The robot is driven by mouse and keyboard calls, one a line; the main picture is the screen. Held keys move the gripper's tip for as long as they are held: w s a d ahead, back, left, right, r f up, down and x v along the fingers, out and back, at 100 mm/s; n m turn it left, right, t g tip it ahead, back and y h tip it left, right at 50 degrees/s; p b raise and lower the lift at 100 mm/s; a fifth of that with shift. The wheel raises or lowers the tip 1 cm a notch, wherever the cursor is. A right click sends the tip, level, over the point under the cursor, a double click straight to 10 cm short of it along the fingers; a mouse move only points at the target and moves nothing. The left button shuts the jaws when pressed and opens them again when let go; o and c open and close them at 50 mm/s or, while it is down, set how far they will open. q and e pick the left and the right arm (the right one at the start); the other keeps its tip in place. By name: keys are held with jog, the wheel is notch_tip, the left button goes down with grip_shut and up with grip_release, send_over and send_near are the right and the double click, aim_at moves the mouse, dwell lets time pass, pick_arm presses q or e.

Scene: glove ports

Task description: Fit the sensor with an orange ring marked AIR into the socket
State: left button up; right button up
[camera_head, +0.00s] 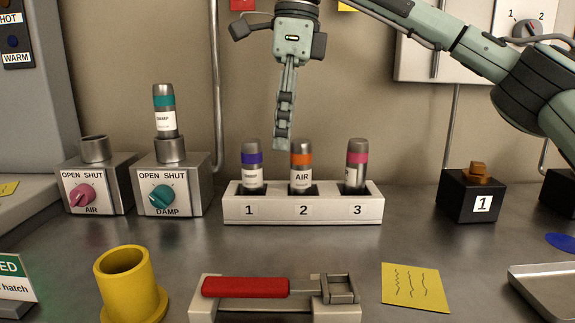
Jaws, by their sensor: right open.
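The sensor with an orange ring marked AIR (301,172) stands upright in slot 2 of a white rack (275,211). My right gripper (281,143) hangs fingers-down above the rack, between the purple-ringed sensor and the AIR sensor. It is seen edge-on, is open, and holds nothing; its tips are about level with the sensor tops, and its depth relative to them is hard to tell. The AIR socket (95,150) is an empty grey collar on the left metal box (112,172), which has a pink knob (82,196) labelled OPEN SHUT. My left gripper is not in view.
A purple-ringed sensor (252,168) and a pink-ringed sensor (355,165) flank it. A teal-ringed sensor (165,112) stands in the DAMP box (190,181). In front are a yellow cup (129,287), a red-handled clamp (245,287) and a yellow note (414,288).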

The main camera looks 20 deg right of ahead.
aim_at(301, 141)
jog(key=shift+w+d+f+h, duration=0.1)
jog(key=shift+w+d+h, duration=0.25)
jog(key=shift+d, duration=0.3)
jog(key=shift+w+d+f+h, duration=0.1)
jog(key=shift+w+d+h, duration=0.2)
jog(key=shift+d, duration=0.3)
jog(key=shift+s+d+f+b, duration=0.1)
jog(key=shift+d+f+b, duration=0.1)
jog(key=shift+f, duration=0.4)
jog(key=shift+s+d+f+b, duration=0.1)
jog(key=shift+d+f, duration=0.05)
jog(key=shift+f, duration=0.45)
jog(key=shift+w+f, duration=0.15)
jog(key=shift+f, duration=0.5)
notch_tip(301, 141, down, 4)
jog(key=shift+f, duration=0.1)
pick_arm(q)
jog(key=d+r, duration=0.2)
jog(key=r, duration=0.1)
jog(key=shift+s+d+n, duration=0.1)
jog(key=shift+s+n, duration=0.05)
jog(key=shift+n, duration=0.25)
pick_arm(e)
grip_shut()
